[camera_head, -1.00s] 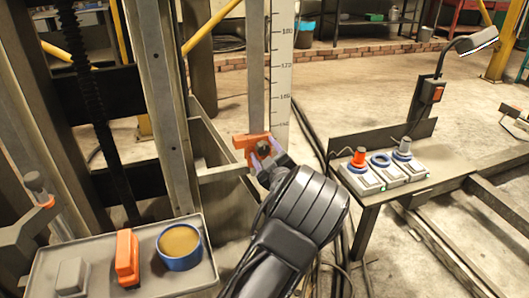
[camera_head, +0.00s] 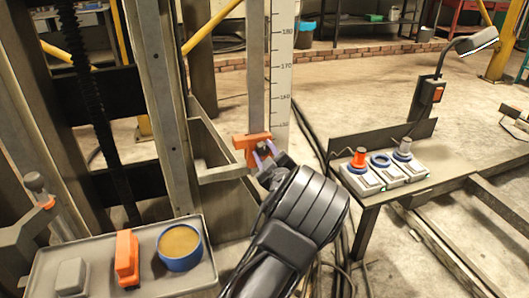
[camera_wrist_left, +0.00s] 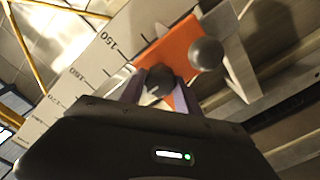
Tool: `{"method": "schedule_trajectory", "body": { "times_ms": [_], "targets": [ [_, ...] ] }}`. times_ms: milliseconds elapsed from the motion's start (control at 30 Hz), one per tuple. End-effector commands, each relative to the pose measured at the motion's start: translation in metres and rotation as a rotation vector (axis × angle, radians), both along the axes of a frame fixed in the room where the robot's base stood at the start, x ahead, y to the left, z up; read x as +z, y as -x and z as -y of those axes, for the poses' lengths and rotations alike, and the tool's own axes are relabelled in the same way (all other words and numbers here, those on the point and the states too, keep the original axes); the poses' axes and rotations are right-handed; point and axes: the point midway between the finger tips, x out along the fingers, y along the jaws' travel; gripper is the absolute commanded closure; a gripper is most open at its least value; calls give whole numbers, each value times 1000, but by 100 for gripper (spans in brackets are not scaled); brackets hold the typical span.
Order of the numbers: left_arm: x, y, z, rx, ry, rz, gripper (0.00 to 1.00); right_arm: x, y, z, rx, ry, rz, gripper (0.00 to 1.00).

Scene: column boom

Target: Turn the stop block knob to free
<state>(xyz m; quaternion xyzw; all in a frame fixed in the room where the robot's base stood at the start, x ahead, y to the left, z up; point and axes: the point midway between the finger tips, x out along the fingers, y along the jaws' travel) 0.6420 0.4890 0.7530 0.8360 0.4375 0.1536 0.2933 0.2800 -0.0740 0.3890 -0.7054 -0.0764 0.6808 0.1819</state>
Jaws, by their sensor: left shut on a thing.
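The orange stop block (camera_head: 248,146) sits on the upright rail beside the white scale. It also shows in the wrist view (camera_wrist_left: 177,49). My left gripper (camera_head: 264,152) reaches it from the front right. A grey ball (camera_wrist_left: 206,53) shows beside the knob at the block. My right gripper is not in view.
The scale (camera_head: 281,80) stands right behind the block. A tray (camera_head: 215,262) with an orange item and a blue-rimmed round tin (camera_head: 180,247) is at the lower left. A bench (camera_head: 450,160) with a button box (camera_head: 385,172) is at the right. Cables lie on the floor between.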

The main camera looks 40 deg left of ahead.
Motion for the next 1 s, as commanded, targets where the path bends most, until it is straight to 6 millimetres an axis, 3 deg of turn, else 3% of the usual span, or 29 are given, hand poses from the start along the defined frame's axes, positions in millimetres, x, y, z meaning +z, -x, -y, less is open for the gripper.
{"method": "schedule_trajectory", "body": {
  "times_ms": [467, 1000],
  "targets": [
    [-4, 0, 0, 0, 89, 129, 100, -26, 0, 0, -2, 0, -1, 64],
    [-8, 1, -1, 1, 361, 523, 100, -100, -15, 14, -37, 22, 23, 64]
  ]
}}
